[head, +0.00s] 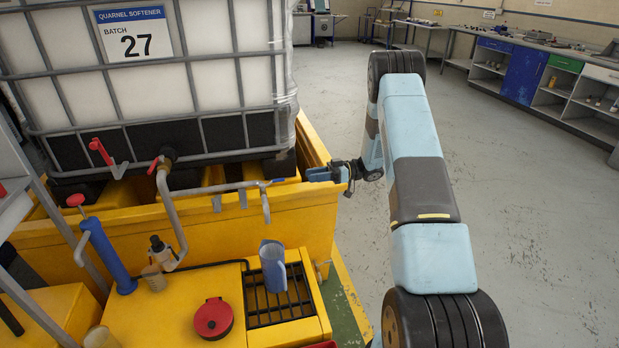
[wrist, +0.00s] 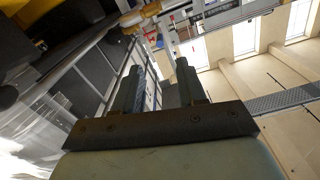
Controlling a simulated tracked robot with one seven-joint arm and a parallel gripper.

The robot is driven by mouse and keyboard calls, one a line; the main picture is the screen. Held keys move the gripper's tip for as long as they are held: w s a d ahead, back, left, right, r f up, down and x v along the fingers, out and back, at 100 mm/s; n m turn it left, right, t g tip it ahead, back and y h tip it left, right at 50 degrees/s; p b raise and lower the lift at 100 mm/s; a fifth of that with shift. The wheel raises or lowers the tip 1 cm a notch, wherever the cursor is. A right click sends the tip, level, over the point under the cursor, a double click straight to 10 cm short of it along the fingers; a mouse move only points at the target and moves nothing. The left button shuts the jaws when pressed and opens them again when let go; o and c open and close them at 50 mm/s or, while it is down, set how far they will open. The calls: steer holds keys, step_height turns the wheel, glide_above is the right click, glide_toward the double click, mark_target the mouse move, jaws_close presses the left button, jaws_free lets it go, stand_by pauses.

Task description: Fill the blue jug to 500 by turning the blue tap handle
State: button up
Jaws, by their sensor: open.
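The blue jug (head: 272,268) stands upright on the black grating of the yellow drip station, below the down-turned spout (head: 265,207) of the grey pipe. The jug's fill level cannot be read from here. My gripper (head: 312,174) is just right of the blue handle, at about its height in the picture, apart from it and empty. In the wrist view my gripper (wrist: 158,75) shows two separated fingers with nothing clearly between them.
A caged white tank (head: 190,85) stands in a yellow bund (head: 220,225) behind the pipe. Red-handled taps (head: 100,150), a blue cylinder (head: 108,255), a small bottle (head: 160,250) and a red round lid (head: 213,318) are left of the jug.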

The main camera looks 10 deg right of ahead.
mark_target(274, 181)
steer(key=shift+a, duration=6.9)
jaws_close()
